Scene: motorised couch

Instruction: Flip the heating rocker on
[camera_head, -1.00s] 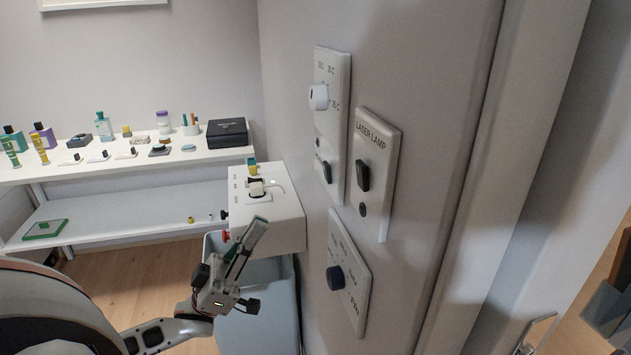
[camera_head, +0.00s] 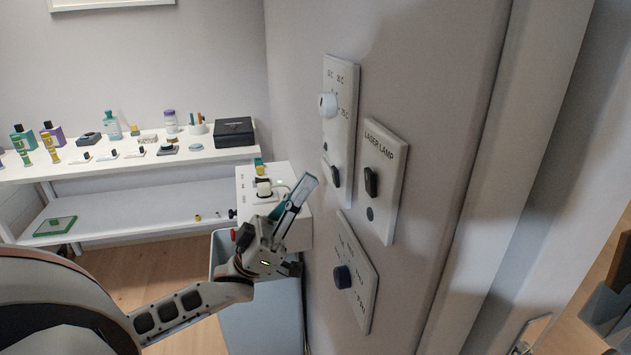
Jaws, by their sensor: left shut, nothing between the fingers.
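A tall white wall plate (camera_head: 343,83) carries a white round knob (camera_head: 327,104) with temperature marks around it. A dark rocker (camera_head: 334,176) sits low on this same plate; its small label is not legible. I take it to be the heating rocker. My left gripper (camera_head: 307,182) is shut and empty, with its fingers pointing up and to the right. In the picture its fingertips are just left of the rocker, with a gap between them. Whether they are level in depth with the plate I cannot tell. My right gripper is not in view.
Beside it, a plate labelled LASER LAMP (camera_head: 386,149) has a dark switch (camera_head: 371,182). Below is a plate with a dark blue knob (camera_head: 342,277). A white box (camera_head: 297,225) and a pale blue bin (camera_head: 262,320) stand behind my gripper. A shelf (camera_head: 100,166) holds several small items.

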